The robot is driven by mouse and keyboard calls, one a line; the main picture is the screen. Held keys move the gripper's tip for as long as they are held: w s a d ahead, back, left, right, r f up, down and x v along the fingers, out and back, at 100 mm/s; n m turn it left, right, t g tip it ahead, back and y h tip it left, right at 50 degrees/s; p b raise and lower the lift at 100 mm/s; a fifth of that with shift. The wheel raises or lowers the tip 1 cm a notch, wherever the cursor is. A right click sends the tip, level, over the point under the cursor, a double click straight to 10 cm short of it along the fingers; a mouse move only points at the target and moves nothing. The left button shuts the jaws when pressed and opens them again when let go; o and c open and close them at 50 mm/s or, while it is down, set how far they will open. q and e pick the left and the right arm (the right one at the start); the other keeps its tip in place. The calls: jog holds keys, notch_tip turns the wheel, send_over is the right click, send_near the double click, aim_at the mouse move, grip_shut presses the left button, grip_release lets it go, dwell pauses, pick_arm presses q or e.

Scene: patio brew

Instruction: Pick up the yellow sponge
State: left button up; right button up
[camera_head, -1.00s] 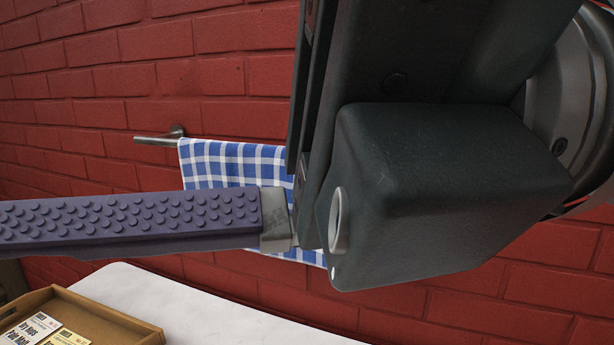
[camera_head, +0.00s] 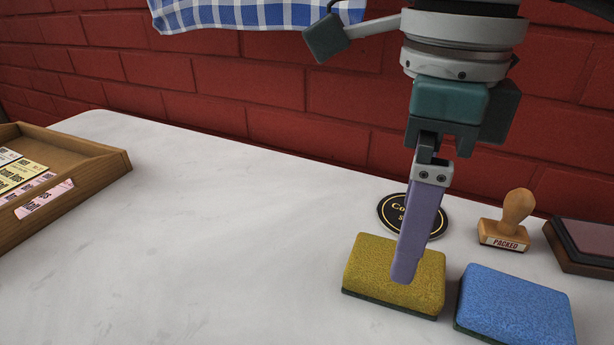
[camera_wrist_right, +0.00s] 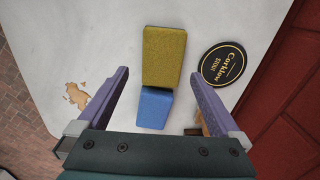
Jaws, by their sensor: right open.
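The yellow sponge (camera_head: 375,275) lies flat on the white tabletop, with a dark green underside, in the lower right of the head view. In the wrist view it (camera_wrist_right: 164,55) shows between the two purple fingers. My right gripper (camera_head: 406,272) points down over the sponge, and its visible finger covers part of it. In the wrist view the right gripper (camera_wrist_right: 160,76) is wide open and holds nothing, with one finger to each side of the sponge. Whether the fingertips touch the sponge or table is not clear. My left gripper is not in view.
A blue sponge (camera_head: 515,308) lies close to the right. A round black coaster (camera_head: 410,215) lies behind. A wooden stamp (camera_head: 508,222) and an ink pad (camera_head: 586,246) stand at right. A wooden tray (camera_head: 100,172) with cards is at left. The table (camera_head: 200,250) is clear between.

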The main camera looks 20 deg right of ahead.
aim_at(366, 277)
jog(key=f, duration=0.2)
jog(key=f+b, duration=0.1)
jog(key=f, duration=0.2)
jog(key=shift+w+d+f, duration=0.1)
jog(key=shift+w+f, duration=0.1)
jog(key=shift+f, duration=0.05)
jog(key=shift+c, duration=0.2)
jog(key=c, duration=1.1)
jog(key=shift+r, duration=0.2)
